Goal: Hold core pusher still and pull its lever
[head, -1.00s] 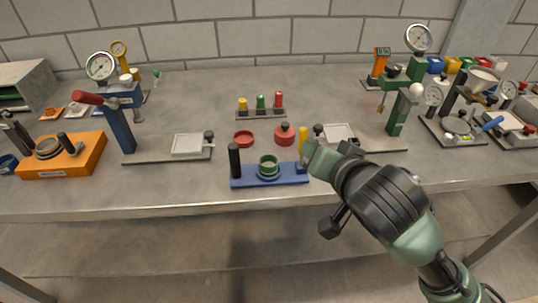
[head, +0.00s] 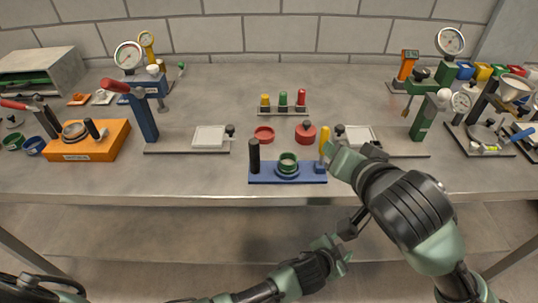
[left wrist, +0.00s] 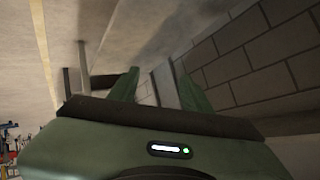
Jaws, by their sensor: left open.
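The core pusher appears to be the blue base (head: 262,178) near the table's front edge, with a black upright post (head: 254,156) at its left end. A green ring (head: 288,161) sits in its middle and a yellow lever (head: 324,144) stands upright at its right end. My right gripper (head: 332,162) is at the lever, its green fingers beside it; whether they close on it is unclear. My left gripper (head: 337,253) is open and empty, below and in front of the table edge. Its spread fingers also show in the left wrist view (left wrist: 160,88), with nothing between them.
A red ring (head: 264,134) and a red knobbed lid (head: 305,134) lie behind the base. A rack (head: 283,111) of coloured pegs stands farther back. The table's front edge (head: 180,197) lies between my left gripper and the base.

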